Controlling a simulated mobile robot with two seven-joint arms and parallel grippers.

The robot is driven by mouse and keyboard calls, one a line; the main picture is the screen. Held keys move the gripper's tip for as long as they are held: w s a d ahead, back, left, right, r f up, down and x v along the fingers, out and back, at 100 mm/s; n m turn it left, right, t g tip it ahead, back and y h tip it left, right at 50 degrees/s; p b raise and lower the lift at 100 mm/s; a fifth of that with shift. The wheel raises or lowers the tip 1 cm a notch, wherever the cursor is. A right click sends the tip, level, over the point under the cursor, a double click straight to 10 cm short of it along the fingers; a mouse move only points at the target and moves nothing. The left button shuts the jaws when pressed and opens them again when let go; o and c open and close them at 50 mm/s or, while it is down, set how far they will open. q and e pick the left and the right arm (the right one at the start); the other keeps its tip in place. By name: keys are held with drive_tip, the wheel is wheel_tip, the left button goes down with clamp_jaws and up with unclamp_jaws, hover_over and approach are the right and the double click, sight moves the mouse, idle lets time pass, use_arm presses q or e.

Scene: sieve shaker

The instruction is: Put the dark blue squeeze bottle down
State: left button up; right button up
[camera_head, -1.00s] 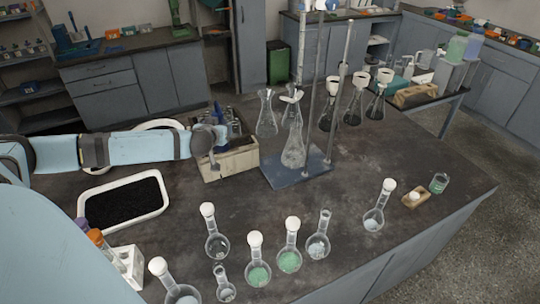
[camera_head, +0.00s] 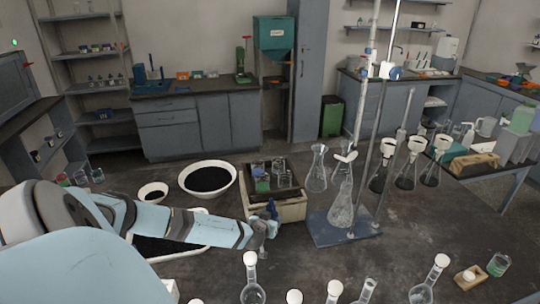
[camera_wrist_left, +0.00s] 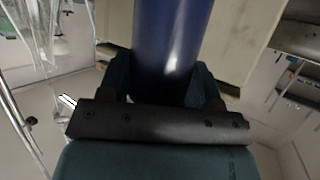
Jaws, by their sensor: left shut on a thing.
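The dark blue squeeze bottle (camera_head: 272,208) stands roughly upright in my left gripper (camera_head: 264,228), at the front left of a beige crate. In the left wrist view the bottle (camera_wrist_left: 172,38) fills the gap between the fingers (camera_wrist_left: 165,88), which are shut on it. The bottle's lower part is hidden by the gripper in the head view. I cannot tell whether its base touches the table (camera_head: 215,275). My right gripper is not in view.
The beige crate (camera_head: 291,214) holds several glass vessels. A blue stand base (camera_head: 330,236) with flasks and rods is to its right. A white tray of dark grains (camera_head: 205,218) lies partly under my left arm. Round-bottom flasks (camera_head: 253,292) line the front. Bare table lies between.

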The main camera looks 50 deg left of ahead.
use_arm(q)
drive_tip(key=shift+f, duration=0.9)
drive_tip(key=shift+f, duration=0.2)
drive_tip(key=o, duration=0.6)
drive_tip(key=shift+r, duration=0.1)
